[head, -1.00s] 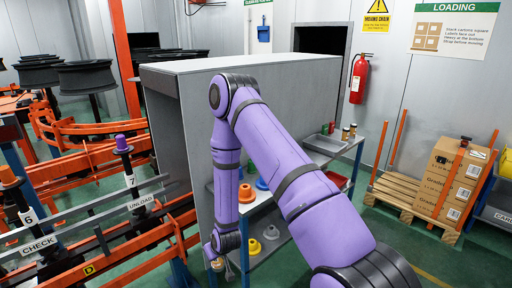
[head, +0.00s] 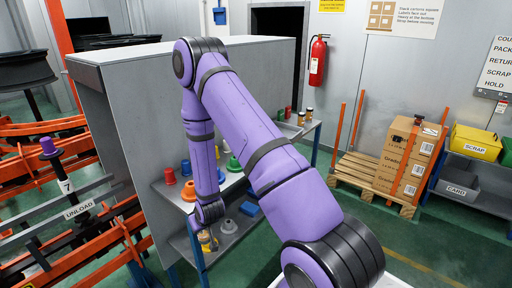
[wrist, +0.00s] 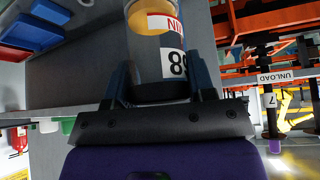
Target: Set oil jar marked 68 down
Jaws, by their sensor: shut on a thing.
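The oil jar (wrist: 172,62) is clear with a golden content and a white label. The label's black digits are upside down and partly cut off in the wrist view, consistent with 68. My gripper (wrist: 160,84) is shut on the jar, one dark finger on each side. In the head view my gripper (head: 207,241) hangs low beside the shelf unit, and the jar is too small there to make out clearly. I cannot tell whether the jar touches a surface.
A grey shelf unit (head: 115,95) holds several coloured cones and caps on its shelves, including an orange one (head: 189,191). Small jars (head: 305,115) stand at its far end. A pallet with cartons (head: 405,160) stands right.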

